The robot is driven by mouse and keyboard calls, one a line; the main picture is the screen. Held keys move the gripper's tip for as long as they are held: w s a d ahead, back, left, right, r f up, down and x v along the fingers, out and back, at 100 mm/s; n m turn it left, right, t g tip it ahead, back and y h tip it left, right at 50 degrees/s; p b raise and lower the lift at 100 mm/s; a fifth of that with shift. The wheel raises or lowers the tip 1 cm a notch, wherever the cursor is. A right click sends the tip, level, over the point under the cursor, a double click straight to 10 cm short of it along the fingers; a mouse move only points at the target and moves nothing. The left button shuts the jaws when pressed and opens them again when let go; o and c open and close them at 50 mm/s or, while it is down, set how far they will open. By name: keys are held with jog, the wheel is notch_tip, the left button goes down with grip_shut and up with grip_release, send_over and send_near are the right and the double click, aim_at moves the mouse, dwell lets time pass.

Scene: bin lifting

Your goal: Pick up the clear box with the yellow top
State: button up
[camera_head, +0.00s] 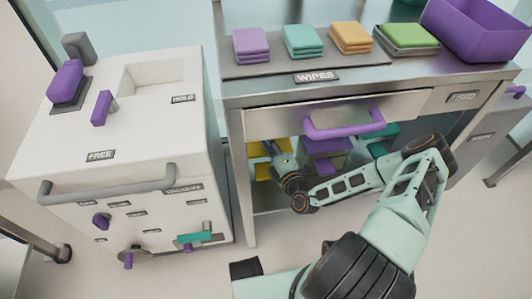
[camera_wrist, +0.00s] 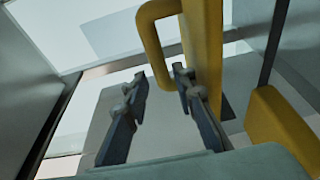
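A yellow top (camera_head: 262,148) shows partly in the head view, inside the cart's left compartment below the drawer. My arm end hides part of it, and no clear walls can be made out there. In the wrist view a yellow panel (camera_wrist: 205,45) carries a yellow loop handle (camera_wrist: 148,35). My gripper (camera_wrist: 160,77) is open, its two fingers apart, with the lower end of the handle in line with the gap between the tips. Contact cannot be told. In the head view my gripper (camera_head: 284,160) reaches into the compartment beside the yellow top.
A second yellow part (camera_wrist: 280,130) lies at the right of the wrist view. Purple (camera_head: 328,146) and teal (camera_head: 380,145) tops are to the right in the compartment. The drawer's purple handle (camera_head: 345,124) hangs just above my arm. A white cabinet (camera_head: 135,140) stands left.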

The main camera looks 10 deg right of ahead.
jog(key=b+x, duration=0.1)
jog(key=x, duration=0.4)
grip_shut()
jog(key=shift+w+r, duration=0.1)
